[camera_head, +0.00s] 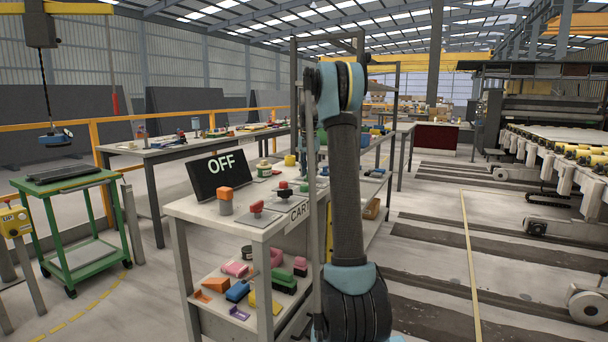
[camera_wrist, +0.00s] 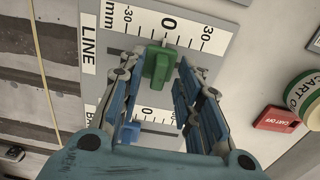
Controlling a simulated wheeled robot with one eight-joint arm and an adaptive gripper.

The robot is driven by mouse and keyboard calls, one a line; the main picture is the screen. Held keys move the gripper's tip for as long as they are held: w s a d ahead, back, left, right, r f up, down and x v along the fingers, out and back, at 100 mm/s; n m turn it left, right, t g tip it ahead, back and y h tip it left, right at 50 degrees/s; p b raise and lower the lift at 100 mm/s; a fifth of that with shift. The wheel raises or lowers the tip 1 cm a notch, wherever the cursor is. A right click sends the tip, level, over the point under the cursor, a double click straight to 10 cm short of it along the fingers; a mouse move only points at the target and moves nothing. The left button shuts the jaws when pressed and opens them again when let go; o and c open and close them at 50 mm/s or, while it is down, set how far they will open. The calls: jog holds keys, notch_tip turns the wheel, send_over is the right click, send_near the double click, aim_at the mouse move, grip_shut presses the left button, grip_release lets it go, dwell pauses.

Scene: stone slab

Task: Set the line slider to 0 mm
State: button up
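In the wrist view the green LINE slider knob (camera_wrist: 158,66) stands on a grey panel (camera_wrist: 225,12), beside a white scale strip marked 30, 0 and 30 mm. The knob is close to in line with the 0; an exact offset cannot be read. My gripper (camera_wrist: 163,62) is open, with one finger on the left of the knob and one on the right. Whether either finger touches it I cannot tell. In the head view my arm hides the gripper and the slider.
A blue slider knob (camera_wrist: 130,132) sits under a second scale, partly between my fingers.

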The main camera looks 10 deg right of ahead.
aim_at(309, 172)
notch_tip(309, 172, up, 12)
dwell(0.6)
jog(key=s+a+f+n, duration=0.1)
jog(key=s+f, duration=0.1)
jog(key=s, duration=0.8)
jog(key=s+a+f+n+t, duration=0.1)
jog(key=s+f+n, duration=0.1)
jog(key=s, duration=0.8)
jog(key=s+a+f+n, duration=0.1)
jog(key=s+f, duration=0.1)
jog(key=s, duration=0.9)
jog(key=s+f+n+t, duration=0.1)
jog(key=s+f+n, duration=0.2)
jog(key=s+f, duration=2)
jog(key=shift+s+a, duration=0.3)
jog(key=shift+s, duration=0.55)
jog(key=shift+f, duration=0.1)
